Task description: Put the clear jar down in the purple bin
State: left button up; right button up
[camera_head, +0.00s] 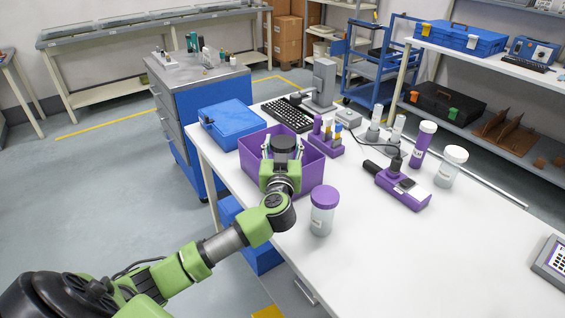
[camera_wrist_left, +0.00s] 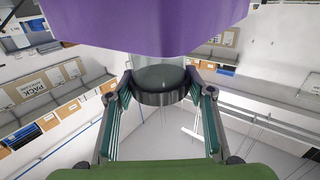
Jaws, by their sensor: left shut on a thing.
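My left gripper (camera_head: 284,150) is over the purple bin (camera_head: 313,172), its fingers pointing away from the arm. It is shut on a clear jar with a dark round lid (camera_head: 287,142). In the left wrist view the lid (camera_wrist_left: 160,84) sits between the two fingertips, and little of the clear body can be made out. A purple surface, likely the bin (camera_wrist_left: 150,25), fills the top of that view. The gripper hides much of the bin's inside, and I cannot tell whether the jar touches the bin floor. My right gripper is not in view.
A clear jar with a purple lid (camera_head: 322,212) stands close to the bin's right. A purple handheld device (camera_head: 403,188) and more containers stand farther right.

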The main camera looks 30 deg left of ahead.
pick_arm(q)
notch_tip(320, 180, down, 5)
jog(key=shift+r+b, duration=0.15)
jog(key=shift+b, duration=0.4)
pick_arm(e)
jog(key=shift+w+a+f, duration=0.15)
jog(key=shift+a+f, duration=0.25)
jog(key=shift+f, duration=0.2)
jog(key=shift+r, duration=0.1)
pick_arm(q)
jog(key=o, duration=1.5)
jog(key=shift+c, duration=0.2)
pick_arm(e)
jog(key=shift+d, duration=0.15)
pick_arm(q)
jog(key=v, duration=1.2)
jog(key=shift+p, duration=0.35)
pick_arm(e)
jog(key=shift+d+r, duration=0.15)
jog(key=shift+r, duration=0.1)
